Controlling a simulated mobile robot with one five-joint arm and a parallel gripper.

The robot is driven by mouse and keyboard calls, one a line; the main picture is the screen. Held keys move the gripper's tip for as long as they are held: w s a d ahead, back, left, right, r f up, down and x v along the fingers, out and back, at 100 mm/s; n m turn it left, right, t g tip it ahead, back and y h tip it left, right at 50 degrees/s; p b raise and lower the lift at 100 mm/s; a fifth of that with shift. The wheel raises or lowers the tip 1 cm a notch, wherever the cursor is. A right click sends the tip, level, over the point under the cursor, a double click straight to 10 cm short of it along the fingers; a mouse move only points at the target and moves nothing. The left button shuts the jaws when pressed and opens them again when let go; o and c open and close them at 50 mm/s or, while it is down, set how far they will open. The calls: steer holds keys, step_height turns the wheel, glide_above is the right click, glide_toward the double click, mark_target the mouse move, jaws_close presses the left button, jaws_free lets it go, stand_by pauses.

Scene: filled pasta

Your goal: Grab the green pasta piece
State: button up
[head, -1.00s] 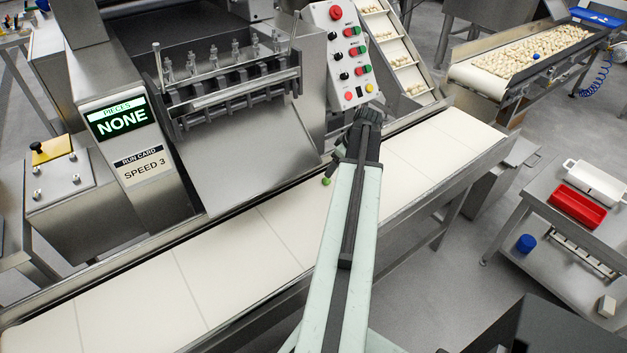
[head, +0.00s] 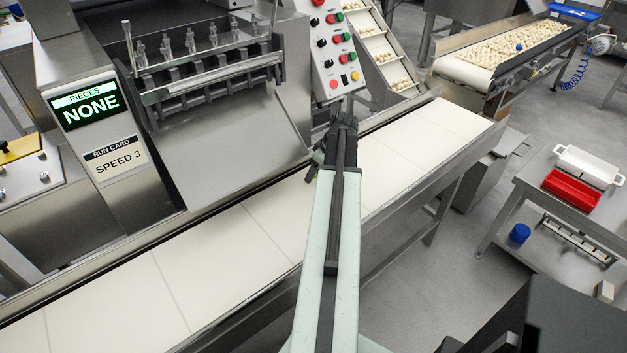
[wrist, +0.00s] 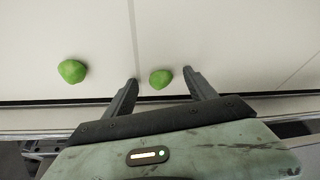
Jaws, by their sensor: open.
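Two green pasta pieces lie on the pale conveyor belt in the wrist view. One green piece (wrist: 160,79) is between the tips of my gripper (wrist: 161,76), with a gap on each side. The other green piece (wrist: 72,71) lies to the left, outside the left finger. My gripper is open and holds nothing. In the head view my gripper (head: 334,130) is over the belt (head: 220,245), beside the machine's chute. I cannot make out either green piece clearly there; my gripper and arm cover part of the belt.
The steel machine with its sloping chute (head: 225,145) stands along the belt's far side. A control panel (head: 333,55) rises behind my gripper. A display (head: 92,105) reads "NONE" and a card says "SPEED 3". A red tray (head: 575,187) is on a table at right.

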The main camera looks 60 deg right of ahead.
steer(key=c, duration=1.4)
steer(key=shift+r+p, duration=0.45)
steer(key=shift+r, duration=0.05)
step_height(320, 180, up, 3)
steer(key=p, duration=0.3)
steer(key=shift+r, duration=0.1)
steer(key=s, duration=1)
steer(key=s+r+p, duration=0.1)
steer(key=s, duration=0.5)
steer(key=shift+a, duration=0.35)
